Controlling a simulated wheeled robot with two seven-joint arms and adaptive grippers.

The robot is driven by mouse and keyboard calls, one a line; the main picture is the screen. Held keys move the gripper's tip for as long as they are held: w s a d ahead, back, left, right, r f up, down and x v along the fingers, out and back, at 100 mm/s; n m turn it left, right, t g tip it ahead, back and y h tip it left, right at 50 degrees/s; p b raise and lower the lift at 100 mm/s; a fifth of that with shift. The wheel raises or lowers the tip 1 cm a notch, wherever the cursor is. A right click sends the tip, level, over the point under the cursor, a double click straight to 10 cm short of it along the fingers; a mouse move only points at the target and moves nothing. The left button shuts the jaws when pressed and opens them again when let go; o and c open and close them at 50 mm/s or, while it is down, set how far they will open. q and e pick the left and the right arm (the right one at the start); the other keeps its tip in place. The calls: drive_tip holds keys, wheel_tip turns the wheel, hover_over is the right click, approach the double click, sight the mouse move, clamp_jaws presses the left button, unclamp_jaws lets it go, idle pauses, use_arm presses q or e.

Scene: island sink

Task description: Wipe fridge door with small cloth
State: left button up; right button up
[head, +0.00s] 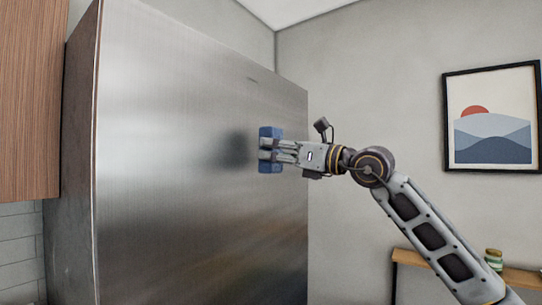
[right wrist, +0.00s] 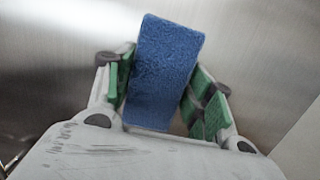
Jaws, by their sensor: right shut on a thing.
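The fridge door (head: 185,180) is a large brushed-metal panel filling the left and middle of the head view. The small cloth (head: 270,131) is blue and block-shaped, held upright close to the door; a dark reflection shows on the metal beside it. Whether it touches the door I cannot tell. My right gripper (head: 268,149) is shut on the cloth near the door's right part. In the right wrist view the cloth (right wrist: 164,72) sits between the green-padded fingers (right wrist: 160,90), with the metal door (right wrist: 70,35) behind it. My left gripper is not in view.
A wooden cabinet (head: 30,100) stands left of the fridge. A framed picture (head: 492,117) hangs on the right wall. A wooden shelf (head: 415,262) with a small jar (head: 493,259) is at the lower right, near my right arm.

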drive_tip(key=shift+s+d, duration=0.35)
drive_tip(key=shift+d, duration=0.1)
drive_tip(key=shift+s+d+b, duration=0.1)
drive_tip(key=shift+d+b, duration=0.05)
drive_tip(key=shift+b, duration=0.15)
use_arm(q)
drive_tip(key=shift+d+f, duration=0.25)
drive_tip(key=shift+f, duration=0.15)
use_arm(e)
drive_tip(key=shift+s+d, duration=0.25)
drive_tip(key=shift+d, duration=0.1)
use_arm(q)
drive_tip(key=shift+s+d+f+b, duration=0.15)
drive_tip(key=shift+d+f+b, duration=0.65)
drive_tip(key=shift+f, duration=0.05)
use_arm(e)
drive_tip(key=shift+v, duration=1.05)
